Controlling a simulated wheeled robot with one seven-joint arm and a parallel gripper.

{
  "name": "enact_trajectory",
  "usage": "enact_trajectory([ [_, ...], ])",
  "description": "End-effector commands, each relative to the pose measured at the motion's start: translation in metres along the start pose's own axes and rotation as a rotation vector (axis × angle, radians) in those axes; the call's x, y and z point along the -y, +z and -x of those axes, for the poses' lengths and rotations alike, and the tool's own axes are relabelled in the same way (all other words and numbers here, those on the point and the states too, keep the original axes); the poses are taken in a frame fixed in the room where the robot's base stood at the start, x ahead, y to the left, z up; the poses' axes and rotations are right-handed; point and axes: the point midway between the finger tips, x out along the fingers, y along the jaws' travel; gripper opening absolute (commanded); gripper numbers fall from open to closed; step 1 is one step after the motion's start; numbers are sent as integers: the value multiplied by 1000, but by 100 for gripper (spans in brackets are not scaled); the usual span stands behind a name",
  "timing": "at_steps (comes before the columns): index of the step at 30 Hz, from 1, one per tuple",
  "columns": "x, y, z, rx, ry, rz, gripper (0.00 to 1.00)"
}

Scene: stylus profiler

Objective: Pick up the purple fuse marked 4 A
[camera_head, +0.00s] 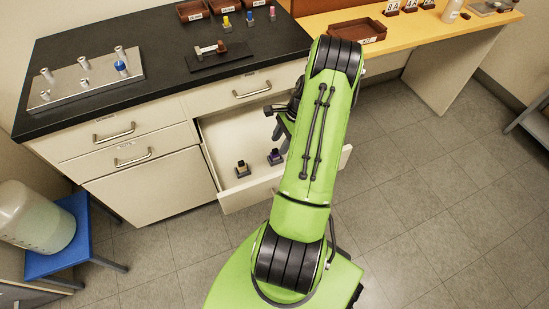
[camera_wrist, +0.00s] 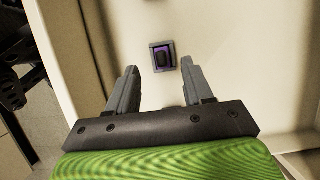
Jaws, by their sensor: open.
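A purple fuse (camera_wrist: 162,58) in a dark square base lies on the pale floor of the open drawer, seen in the wrist view just beyond my fingertips and roughly between their lines. In the head view a purple fuse (camera_head: 275,156) stands in the drawer, beside my arm. Its marking is too small to read. My gripper (camera_wrist: 159,72) is open and empty, with both fingers apart and pointing at the fuse without touching it. In the head view my arm partly covers the gripper.
The open drawer (camera_head: 236,196) also holds a dark fuse with a yellowish part (camera_head: 242,168), left of the purple one. Drawer walls stand close around my gripper. The black worktop (camera_head: 150,40) above carries a metal plate with posts (camera_head: 90,83) and several small coloured fuses.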

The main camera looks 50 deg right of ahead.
Motion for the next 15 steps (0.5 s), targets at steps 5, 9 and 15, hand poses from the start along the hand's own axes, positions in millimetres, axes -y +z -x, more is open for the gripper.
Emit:
enact_trajectory([
  [5,2,0,-25,1,2,3,51],
  [9,2,0,-51,1,1,2,51],
  [15,3,1,-52,-1,-1,2,51],
])
